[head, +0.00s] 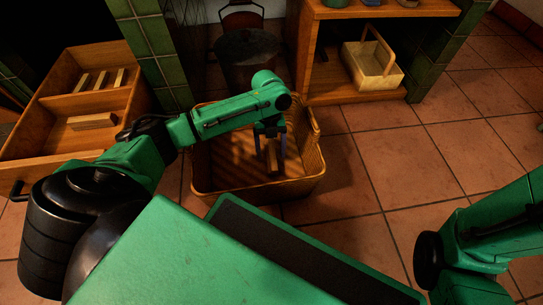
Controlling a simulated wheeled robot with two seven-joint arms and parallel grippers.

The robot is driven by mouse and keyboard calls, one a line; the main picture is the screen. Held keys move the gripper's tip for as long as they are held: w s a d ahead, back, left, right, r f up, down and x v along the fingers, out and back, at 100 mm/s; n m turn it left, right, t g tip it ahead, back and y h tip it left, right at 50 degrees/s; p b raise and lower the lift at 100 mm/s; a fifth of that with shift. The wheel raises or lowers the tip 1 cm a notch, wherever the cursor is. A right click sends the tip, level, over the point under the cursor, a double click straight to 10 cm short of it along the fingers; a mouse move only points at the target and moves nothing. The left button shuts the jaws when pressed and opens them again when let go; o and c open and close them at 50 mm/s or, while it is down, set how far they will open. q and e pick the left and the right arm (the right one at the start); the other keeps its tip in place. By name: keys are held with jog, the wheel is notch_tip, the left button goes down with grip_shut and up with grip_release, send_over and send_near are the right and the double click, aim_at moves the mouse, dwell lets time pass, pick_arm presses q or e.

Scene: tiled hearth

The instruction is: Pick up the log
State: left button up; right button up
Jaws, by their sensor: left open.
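A small brown log (272,161) is in the wicker basket (316,157) on the tiled floor, seen end-on in the head view. My left gripper (270,150) reaches down over the basket from above. Its fingers are open, one on each side of the log; whether they touch it I cannot tell. Part of the log is hidden by the gripper. The green right arm shows at the right edge, but its gripper is out of view.
An open wooden drawer (62,140) with several light wood pieces is at left. A dark metal bucket (246,58) stands behind the basket. A wooden shelf (330,88) holds a pale handled trug (371,67). Floor tiles right of the basket are clear.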

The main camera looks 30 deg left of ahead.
pick_arm(q)
jog(key=shift+r, duration=0.15)
grip_shut()
